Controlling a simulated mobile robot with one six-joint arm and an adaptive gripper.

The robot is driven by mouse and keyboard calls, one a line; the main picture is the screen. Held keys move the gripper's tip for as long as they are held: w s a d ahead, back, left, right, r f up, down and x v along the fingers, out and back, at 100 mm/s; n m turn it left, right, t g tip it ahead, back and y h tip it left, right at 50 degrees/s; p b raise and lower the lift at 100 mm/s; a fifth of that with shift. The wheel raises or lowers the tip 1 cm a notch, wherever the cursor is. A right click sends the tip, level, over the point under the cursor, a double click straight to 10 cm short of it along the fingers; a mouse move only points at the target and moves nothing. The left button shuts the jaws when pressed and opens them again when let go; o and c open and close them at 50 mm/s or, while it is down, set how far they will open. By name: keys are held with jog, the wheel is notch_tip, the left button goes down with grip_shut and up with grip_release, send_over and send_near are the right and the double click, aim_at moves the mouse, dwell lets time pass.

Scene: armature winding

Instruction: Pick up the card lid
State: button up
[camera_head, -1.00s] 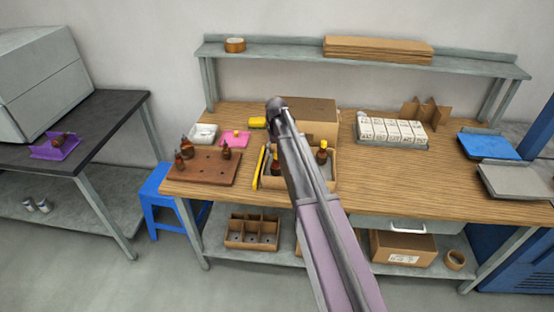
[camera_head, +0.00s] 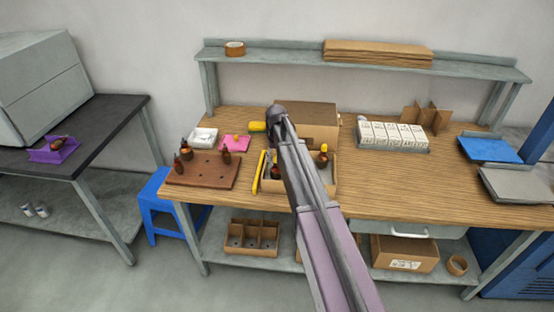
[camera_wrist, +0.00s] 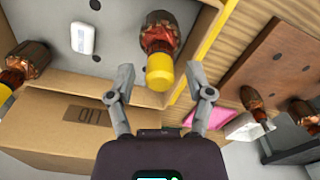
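A brown box-like card piece (camera_head: 310,118), which looks like the card lid, sits on the bench behind the open carton (camera_head: 328,184). My arm covers its left part. In the wrist view the card piece (camera_wrist: 62,122) is at lower left, with a dark printed mark on its side. The carton (camera_wrist: 70,84) is beyond it and holds armatures with yellow ends. My gripper (camera_wrist: 160,82) is open, its two fingers spread. A yellow-ended armature (camera_wrist: 159,70) shows between the fingertips in the picture; I see no grip on it. In the head view the gripper's fingers are hidden.
A brown board (camera_head: 203,170) with armatures, a pink pad (camera_head: 235,143) and a white tray (camera_head: 203,137) lie to the left. A rack of white boxes (camera_head: 393,133) and a blue tray (camera_head: 489,148) stand to the right. Bare bench lies at right front.

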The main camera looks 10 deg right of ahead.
jog(key=c, duration=0.5)
jog(key=shift+r, duration=0.2)
notch_tip(320, 180, up, 4)
jog(key=p, duration=0.4)
jog(key=shift+f, duration=0.2)
jog(key=s, duration=0.5)
jog(key=s+d, duration=0.1)
jog(key=s, duration=0.4)
jog(key=s+r+p, duration=0.1)
jog(key=s, duration=0.5)
jog(key=shift+d, duration=0.4)
